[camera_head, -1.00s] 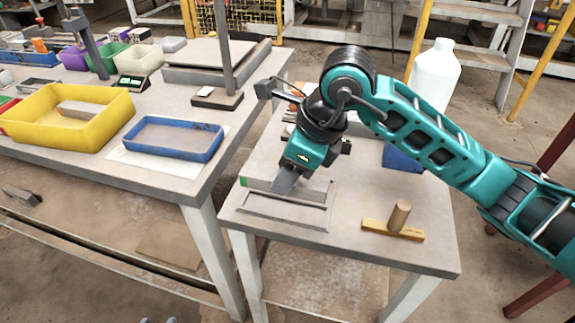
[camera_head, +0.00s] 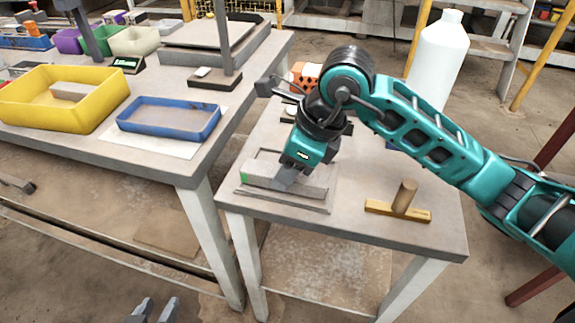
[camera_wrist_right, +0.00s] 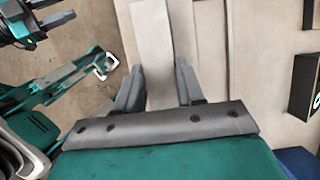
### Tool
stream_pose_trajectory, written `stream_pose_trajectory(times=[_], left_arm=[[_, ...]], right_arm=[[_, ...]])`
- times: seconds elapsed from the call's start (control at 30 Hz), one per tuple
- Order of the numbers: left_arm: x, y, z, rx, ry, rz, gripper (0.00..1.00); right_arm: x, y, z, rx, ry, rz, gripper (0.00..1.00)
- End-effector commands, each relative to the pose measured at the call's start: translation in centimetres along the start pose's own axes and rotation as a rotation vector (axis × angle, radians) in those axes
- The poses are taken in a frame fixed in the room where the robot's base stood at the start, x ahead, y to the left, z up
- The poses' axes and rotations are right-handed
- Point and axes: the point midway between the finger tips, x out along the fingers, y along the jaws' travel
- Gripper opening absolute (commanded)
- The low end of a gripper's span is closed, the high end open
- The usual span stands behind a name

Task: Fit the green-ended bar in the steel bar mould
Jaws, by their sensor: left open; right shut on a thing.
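The grey bar with a green end (camera_head: 244,177) is in my right gripper (camera_head: 283,182), over the middle of the steel bar mould (camera_head: 285,203) on the small table. The green end points left, and the bar runs roughly along the mould's length. I cannot tell whether it is slightly above the mould or inside it. The right gripper is shut across the bar; in the right wrist view, the bar (camera_wrist_right: 153,55) lies between its fingers. My left gripper (camera_head: 155,311) is open and empty at the bottom edge of the head view.
A wooden T-shaped tool (camera_head: 400,208) lies right of the mould. The left bench holds a yellow tub (camera_head: 60,112) and a blue tray (camera_head: 170,132).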

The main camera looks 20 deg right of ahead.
Motion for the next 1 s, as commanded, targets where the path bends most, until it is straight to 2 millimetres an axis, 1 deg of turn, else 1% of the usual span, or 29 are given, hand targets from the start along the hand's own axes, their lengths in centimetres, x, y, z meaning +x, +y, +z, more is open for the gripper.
stream_pose_trajectory(times=[0.1, 0.5, 1.0], left_arm=[[0.1, 0.0, 0.5, 0.002, -0.005, 0.0, 0.43], [0.5, -0.2, 1.2, 0.006, -0.008, 0.0, 0.43], [0.6, -0.2, 1.3, 0.004, -0.007, -0.001, 0.43]], right_arm=[[0.2, 0.0, -0.1, 0.0, -0.002, -0.001, 0.0], [0.9, 0.0, -0.3, 0.0, -0.002, -0.001, 0.0], [1.1, 0.0, -0.4, 0.0, -0.002, -0.001, 0.0]])
